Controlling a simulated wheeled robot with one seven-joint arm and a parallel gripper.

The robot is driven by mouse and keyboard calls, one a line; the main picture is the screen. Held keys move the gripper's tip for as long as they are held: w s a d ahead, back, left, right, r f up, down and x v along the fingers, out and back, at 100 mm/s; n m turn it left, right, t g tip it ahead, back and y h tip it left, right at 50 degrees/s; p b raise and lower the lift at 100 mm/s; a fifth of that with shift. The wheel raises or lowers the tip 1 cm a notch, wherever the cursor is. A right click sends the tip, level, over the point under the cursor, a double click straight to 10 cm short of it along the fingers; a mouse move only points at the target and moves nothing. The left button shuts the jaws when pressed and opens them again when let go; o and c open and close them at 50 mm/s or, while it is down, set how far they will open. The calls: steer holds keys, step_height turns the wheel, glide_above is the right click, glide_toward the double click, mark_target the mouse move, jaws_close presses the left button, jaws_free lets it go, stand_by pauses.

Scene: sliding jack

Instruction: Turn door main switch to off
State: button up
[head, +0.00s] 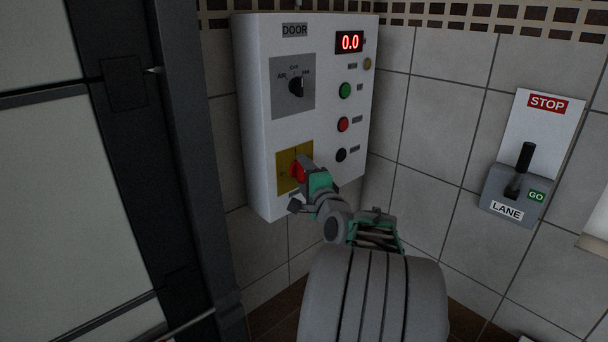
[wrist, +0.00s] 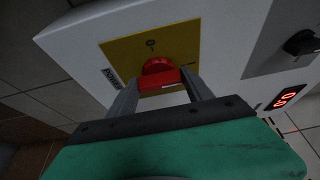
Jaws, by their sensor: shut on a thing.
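The door main switch is a red rotary knob (head: 298,173) on a yellow plate (head: 284,181) at the lower left of the white DOOR panel (head: 259,115). In the wrist view the red knob (wrist: 160,76) sits between the two fingers on its yellow plate (wrist: 125,54). My gripper (head: 303,177) is at the knob, with its fingers on either side and shut on it. The gripper covers part of the knob and plate in the head view. A small mark shows on the plate above the knob in the wrist view.
A black selector knob (head: 296,87), a red 0.0 display (head: 349,42) and green, red and black buttons are higher on the panel. A LANE lever box (head: 511,190) is on the right wall. A dark door frame (head: 150,160) stands at left.

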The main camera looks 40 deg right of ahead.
steer(key=c, duration=0.4)
